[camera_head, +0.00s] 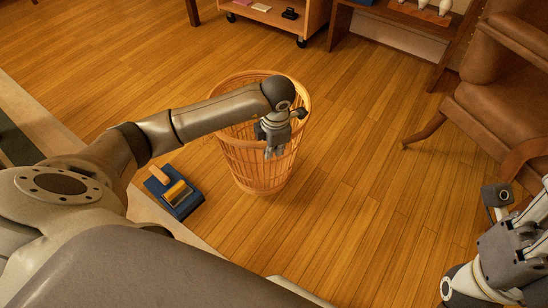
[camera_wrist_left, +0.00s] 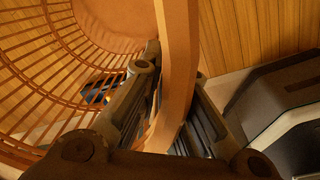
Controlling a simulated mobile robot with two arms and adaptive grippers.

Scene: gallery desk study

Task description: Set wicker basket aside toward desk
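The wicker basket (camera_head: 262,174) stands upright on the wooden floor, an open slatted bin with a tan rim. My left gripper (camera_head: 274,150) reaches over it from the left, at the near right side of its rim. In the left wrist view the basket's rim (camera_wrist_left: 180,50) runs between the two fingers of the left gripper (camera_wrist_left: 178,90), which lie close on both sides of it; they look shut on it. The slats and round bottom show at the left there. My right gripper (camera_head: 528,232) is at the right edge, away from the basket, partly cut off. No desk can be clearly made out.
A blue tray (camera_head: 183,204) with a yellow item and a wooden block lies left of the basket. A brown leather chair (camera_head: 505,95) stands at the right. A wheeled cart (camera_head: 285,15) and a shelf (camera_head: 410,28) are at the back. The floor around the basket is mostly clear.

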